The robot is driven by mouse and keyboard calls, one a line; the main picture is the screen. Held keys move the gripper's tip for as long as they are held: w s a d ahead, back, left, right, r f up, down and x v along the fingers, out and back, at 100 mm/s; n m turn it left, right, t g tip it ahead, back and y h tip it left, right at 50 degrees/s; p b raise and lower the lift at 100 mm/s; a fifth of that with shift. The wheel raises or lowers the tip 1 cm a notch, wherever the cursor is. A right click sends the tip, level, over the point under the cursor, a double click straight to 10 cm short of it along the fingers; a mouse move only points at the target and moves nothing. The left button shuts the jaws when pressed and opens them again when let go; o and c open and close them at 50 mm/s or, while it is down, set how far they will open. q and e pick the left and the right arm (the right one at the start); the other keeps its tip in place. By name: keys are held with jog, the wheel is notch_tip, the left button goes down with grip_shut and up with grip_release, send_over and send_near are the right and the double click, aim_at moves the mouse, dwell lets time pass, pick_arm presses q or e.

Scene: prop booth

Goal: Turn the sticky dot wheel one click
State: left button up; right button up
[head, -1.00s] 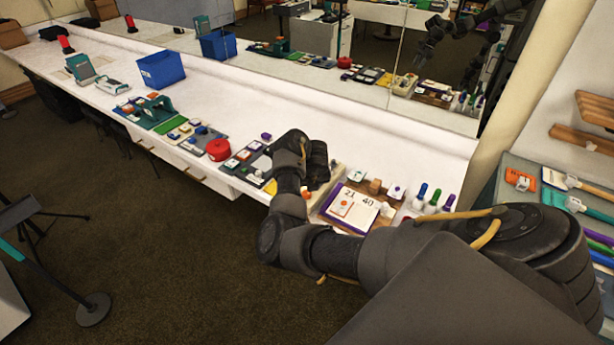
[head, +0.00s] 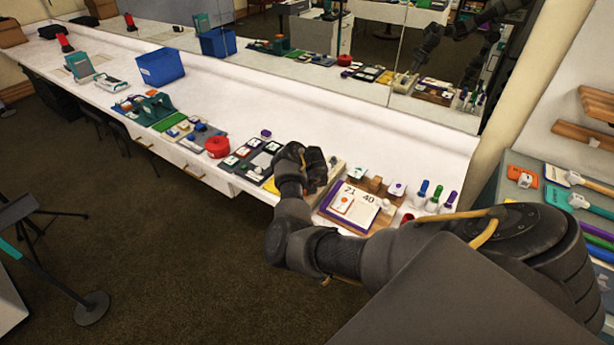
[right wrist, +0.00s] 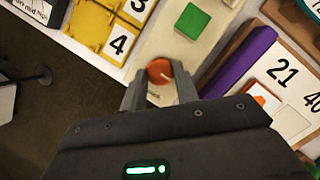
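In the right wrist view, a round orange knob (right wrist: 159,70) with a pale pointer mark sits on a narrow beige panel (right wrist: 166,30). It appears to be the sticky dot wheel; the lettering beside it is mostly hidden. My right gripper (right wrist: 160,78) is open, with one fingertip on each side of the knob. Narrow gaps seem to show, and I cannot tell whether either finger touches. In the head view, my dark right wrist (head: 306,168) hangs over the panel's place and hides the knob. My left gripper is not in view.
A green square block (right wrist: 192,21) is farther along the panel. A yellow numbered tray (right wrist: 100,22) lies left, and a purple-edged board with 21 and 40 (right wrist: 290,85) lies close right. Behind the bench, a mirror (head: 340,65) reflects my arm.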

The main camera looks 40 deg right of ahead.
jog(key=shift+c, duration=0.8)
jog(key=shift+r+n, duration=0.1)
jog(key=shift+n, duration=0.2)
jog(key=n+y+p, duration=0.1)
jog(key=n+p, duration=0.1)
jog(key=n, duration=0.1)
jog(key=shift+d+r+t, duration=0.1)
jog(key=shift+d+t, duration=0.05)
jog(key=shift+t, duration=0.25)
jog(key=n+y+p, duration=0.1)
jog(key=n, duration=0.1)
jog(key=n+p, duration=0.1)
jog(key=n, duration=0.1)
jog(key=n+y+p, duration=0.1)
jog(key=n, duration=0.1)
jog(key=shift+d+y+p, duration=0.3)
jog(key=shift+p, duration=0.1)
jog(key=n+g+y+p, duration=0.1)
jog(key=n, duration=0.2)
jog(key=shift+d+n, duration=0.15)
jog(key=shift+n, duration=0.25)
jog(key=n+g+y, duration=0.1)
jog(key=n, duration=0.3)
jog(key=shift+w, duration=0.2)
jog(key=shift+n, duration=0.3)
